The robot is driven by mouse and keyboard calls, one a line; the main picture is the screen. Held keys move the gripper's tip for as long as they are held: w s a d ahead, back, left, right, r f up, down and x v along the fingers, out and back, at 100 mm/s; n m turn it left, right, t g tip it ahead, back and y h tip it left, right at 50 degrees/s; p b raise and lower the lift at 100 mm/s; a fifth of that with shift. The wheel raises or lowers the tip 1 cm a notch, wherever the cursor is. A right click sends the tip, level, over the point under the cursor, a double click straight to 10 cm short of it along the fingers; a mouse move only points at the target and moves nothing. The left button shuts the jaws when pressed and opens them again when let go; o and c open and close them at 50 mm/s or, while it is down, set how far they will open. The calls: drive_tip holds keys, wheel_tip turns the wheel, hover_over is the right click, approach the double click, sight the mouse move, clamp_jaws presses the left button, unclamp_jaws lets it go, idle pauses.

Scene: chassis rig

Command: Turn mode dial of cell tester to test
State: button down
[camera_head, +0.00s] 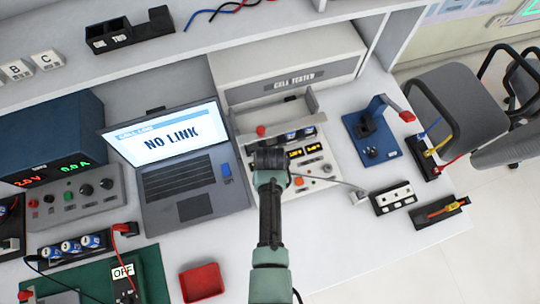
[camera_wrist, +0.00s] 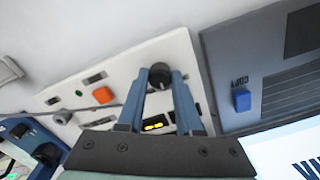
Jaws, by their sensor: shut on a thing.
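The cell tester (camera_head: 312,185) is the pale panel under the sign "CELL TESTER" (camera_head: 293,80). It has yellow readouts (camera_head: 304,150) and an orange button, which also shows in the wrist view (camera_wrist: 103,95). Blue-topped cells (camera_head: 291,136) sit at its back. The mode dial (camera_wrist: 160,73) is a dark round knob on the tester panel. My gripper (camera_wrist: 161,84) has its two blue-grey fingers closed on the dial, one on each side. The dial's markings and pointer position cannot be read. In the head view my arm and wrist hide the dial and fingertips.
A laptop (camera_head: 185,180) showing "NO LINK" stands left of the tester, with a blue dongle (camera_head: 226,170) on it. A metal lever (camera_head: 335,183) sticks out at the tester's right. A blue fixture (camera_head: 372,140) stands farther right. A red tray (camera_head: 202,282) lies in front.

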drive_tip(key=c, duration=0.6)
unclamp_jaws()
drive_tip(key=shift+r, duration=0.15)
wheel_tip(320, 180, up, 13)
drive_tip(key=shift+f, duration=0.15)
